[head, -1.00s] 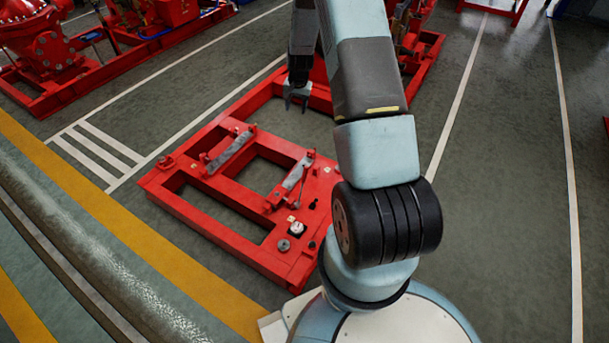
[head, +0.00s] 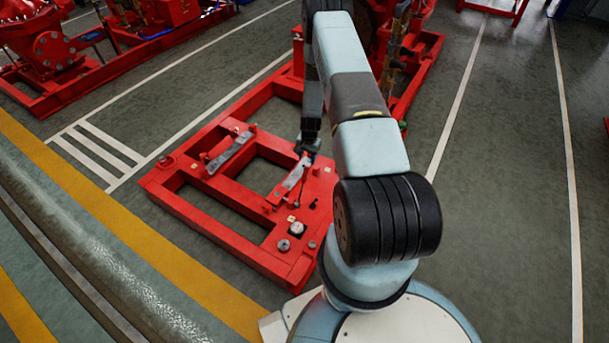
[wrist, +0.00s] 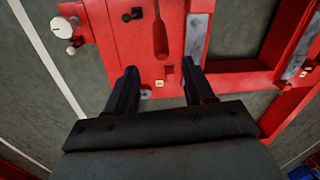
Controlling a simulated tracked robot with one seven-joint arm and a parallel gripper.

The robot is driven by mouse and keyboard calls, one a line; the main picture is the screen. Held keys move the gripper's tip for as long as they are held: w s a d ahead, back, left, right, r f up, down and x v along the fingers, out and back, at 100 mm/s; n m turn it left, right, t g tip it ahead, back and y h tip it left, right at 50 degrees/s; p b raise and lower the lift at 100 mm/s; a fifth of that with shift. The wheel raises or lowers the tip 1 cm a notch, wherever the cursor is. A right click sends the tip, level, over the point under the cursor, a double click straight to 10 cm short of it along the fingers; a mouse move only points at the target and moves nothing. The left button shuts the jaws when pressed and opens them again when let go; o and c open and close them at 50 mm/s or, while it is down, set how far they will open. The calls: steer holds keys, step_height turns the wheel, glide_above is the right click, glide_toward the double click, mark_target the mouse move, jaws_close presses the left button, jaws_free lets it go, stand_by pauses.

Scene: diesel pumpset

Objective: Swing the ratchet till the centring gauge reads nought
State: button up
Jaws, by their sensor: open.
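A long dark-red handle (wrist: 160,38) lies over the red plate in the wrist view, ahead of the gap between my fingers; it looks like the ratchet's handle, and its far end is cut off. A round white-faced piece (wrist: 60,27), probably the gauge, is at upper left there, too small to read. A small white-topped piece (head: 296,229) stands on the near part of the frame in the head view. My gripper (wrist: 160,88) is open and empty, above the red frame. In the head view my gripper (head: 307,150) is beside the right-hand grey bar.
The red base frame (head: 215,228) has open bays and two grey bars, the left one at its middle (head: 230,155). A black knob (wrist: 133,14) stands close to the handle. Red pump machinery (head: 50,45) is at back left. Green floor beside the frame is clear.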

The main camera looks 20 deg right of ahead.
mark_target(306, 174)
steer(key=f, duration=1.1)
steer(key=shift+w+a+f, duration=0.25)
steer(key=shift+w+f, duration=0.05)
steer(key=shift+f, duration=0.1)
steer(key=shift+s, duration=0.1)
jaws_close()
